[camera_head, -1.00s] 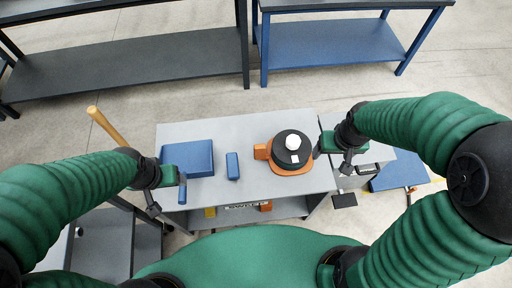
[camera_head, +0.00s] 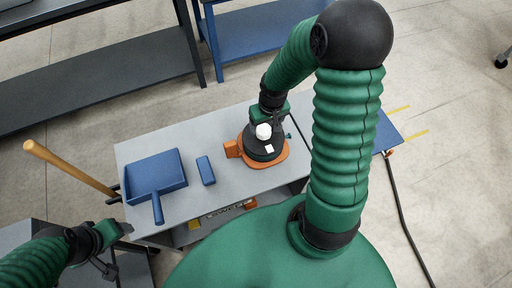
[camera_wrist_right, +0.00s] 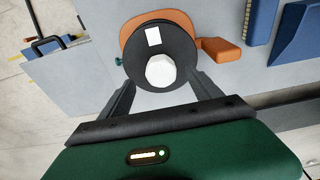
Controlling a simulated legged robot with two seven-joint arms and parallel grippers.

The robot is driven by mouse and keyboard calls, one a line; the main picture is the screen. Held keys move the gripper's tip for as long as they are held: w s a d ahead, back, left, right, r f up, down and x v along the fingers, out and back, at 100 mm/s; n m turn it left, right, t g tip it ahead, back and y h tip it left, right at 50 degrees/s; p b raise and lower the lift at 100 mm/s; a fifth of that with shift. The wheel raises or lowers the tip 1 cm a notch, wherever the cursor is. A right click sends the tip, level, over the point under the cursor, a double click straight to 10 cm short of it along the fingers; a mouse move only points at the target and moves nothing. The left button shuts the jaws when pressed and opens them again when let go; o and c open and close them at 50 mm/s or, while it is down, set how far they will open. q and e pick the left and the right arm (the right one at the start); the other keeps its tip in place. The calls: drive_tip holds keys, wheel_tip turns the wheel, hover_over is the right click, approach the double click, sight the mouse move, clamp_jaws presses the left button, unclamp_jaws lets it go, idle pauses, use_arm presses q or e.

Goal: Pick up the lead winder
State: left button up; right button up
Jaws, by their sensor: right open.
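The lead winder (camera_head: 264,148) stands on the grey bench top. It is a black round drum on an orange base, with a white knob and a white label on top. An orange block sticks out from its side. My right gripper (camera_head: 268,118) is over the far side of the winder, open. In the right wrist view the winder (camera_wrist_right: 178,40) lies ahead of the open fingers (camera_wrist_right: 162,88), with the white knob (camera_wrist_right: 160,71) between them; contact cannot be told. My left gripper (camera_head: 117,247) is open and empty, off the bench's near left corner.
A blue dustpan (camera_head: 155,175) and a small blue block (camera_head: 206,170) lie on the bench (camera_head: 222,130), left of the winder. A wooden handle (camera_head: 70,168) rises beside the bench's left end. Dark and blue shelving stands behind. A dark cable runs along the floor at right.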

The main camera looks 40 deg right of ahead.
sight(264, 129)
drive_tip(key=f+b, duration=0.1)
drive_tip(key=f, duration=0.1)
drive_tip(key=w+f, duration=0.1)
drive_tip(key=f, duration=0.2)
drive_tip(key=shift+d+b, duration=0.1)
drive_tip(key=shift+b, duration=0.25)
drive_tip(key=shift+w+f, duration=0.25)
drive_tip(key=shift+f, duration=0.05)
drive_tip(key=shift+s+r, duration=0.1)
drive_tip(key=c, duration=0.4)
clamp_jaws()
